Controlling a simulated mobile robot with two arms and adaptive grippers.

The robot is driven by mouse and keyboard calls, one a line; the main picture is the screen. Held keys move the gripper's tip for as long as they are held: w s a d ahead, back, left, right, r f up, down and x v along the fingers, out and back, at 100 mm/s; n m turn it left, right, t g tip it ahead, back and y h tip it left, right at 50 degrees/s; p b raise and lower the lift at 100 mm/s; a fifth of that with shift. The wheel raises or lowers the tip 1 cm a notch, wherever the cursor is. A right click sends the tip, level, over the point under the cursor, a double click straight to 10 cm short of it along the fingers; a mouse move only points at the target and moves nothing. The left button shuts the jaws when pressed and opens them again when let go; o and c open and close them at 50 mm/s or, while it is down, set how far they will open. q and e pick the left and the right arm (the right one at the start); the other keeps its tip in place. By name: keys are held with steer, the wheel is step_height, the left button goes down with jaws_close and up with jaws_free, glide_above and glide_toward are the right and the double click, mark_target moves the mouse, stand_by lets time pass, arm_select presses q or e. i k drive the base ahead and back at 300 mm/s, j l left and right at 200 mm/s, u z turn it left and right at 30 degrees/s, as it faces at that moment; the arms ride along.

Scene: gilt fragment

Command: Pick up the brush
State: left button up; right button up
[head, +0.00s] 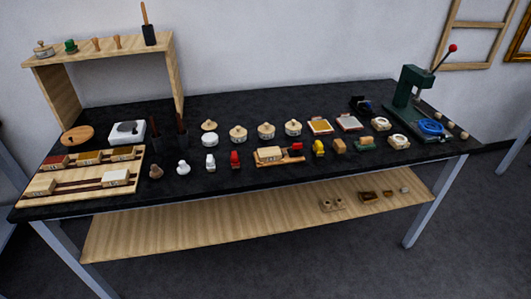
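On top of the wooden shelf unit at the back left, a slim wooden handle (144,14) rises upright from a dark block or cup (149,36). It looks like a brush, but I cannot tell whether the dark part is bristles or a holder. Two dark upright holders (154,133) with thin dark pieces stand on the black table by the shelf's right leg. I cannot tell whether those pieces are brushes. Neither of my grippers is in view.
The black tabletop (300,103) is clear along its back middle. Rows of small jars, stamps and pads cover its front half. A wooden tray (125,172) lies front left. A green press (405,90) with a red-knobbed lever stands at right. A wooden lower shelf (220,225) runs beneath.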

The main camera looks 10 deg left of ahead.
mark_target(210, 161)
steer(key=i+u, duration=0.25)
steer(key=i, duration=0.15)
steer(key=i+u, duration=0.25)
steer(key=i, duration=0.2)
